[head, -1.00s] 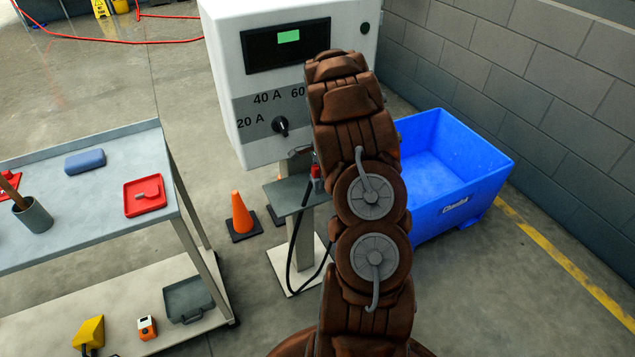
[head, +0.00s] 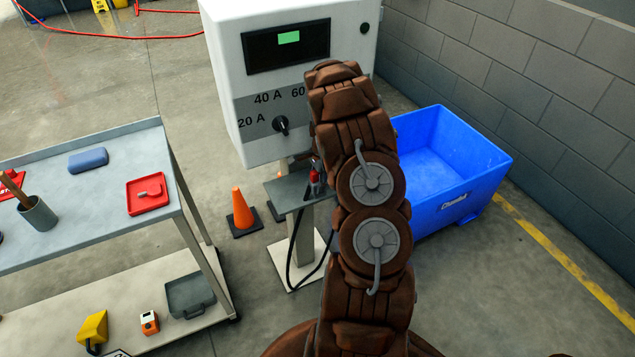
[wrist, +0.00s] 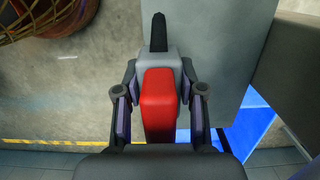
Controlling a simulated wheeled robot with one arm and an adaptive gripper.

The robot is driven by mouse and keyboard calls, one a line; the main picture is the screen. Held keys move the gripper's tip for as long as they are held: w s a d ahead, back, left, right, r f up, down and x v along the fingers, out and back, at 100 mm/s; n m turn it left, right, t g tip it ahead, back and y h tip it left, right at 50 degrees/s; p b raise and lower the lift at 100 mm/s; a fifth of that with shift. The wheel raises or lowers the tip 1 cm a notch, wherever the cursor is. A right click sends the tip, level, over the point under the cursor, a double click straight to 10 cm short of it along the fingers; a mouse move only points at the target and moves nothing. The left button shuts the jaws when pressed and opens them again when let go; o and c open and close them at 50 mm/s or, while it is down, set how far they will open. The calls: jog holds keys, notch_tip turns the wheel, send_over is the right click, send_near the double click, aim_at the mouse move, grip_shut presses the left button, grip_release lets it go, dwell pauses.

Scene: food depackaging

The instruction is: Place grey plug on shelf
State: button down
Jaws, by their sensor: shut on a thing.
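The grey plug (wrist: 157,65) has a red block on it and a black cable at its far end. My gripper (wrist: 159,100) is shut on it, with one finger on each side. In the head view the plug's red part (head: 315,184) shows at the right end of the small grey shelf (head: 287,192), beside my arm. My gripper is mostly hidden behind my arm there. In the wrist view a flat grey surface (wrist: 222,45) lies right of the plug. I cannot tell whether the plug touches the shelf.
The white charger box (head: 285,85) with a dial stands above the shelf. A black cable hangs below. An orange cone (head: 241,213) stands left of the post, a blue bin (head: 468,195) right. A grey cart (head: 110,222) holds several items at left.

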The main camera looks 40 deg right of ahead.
jog(key=c, duration=0.7)
grip_release()
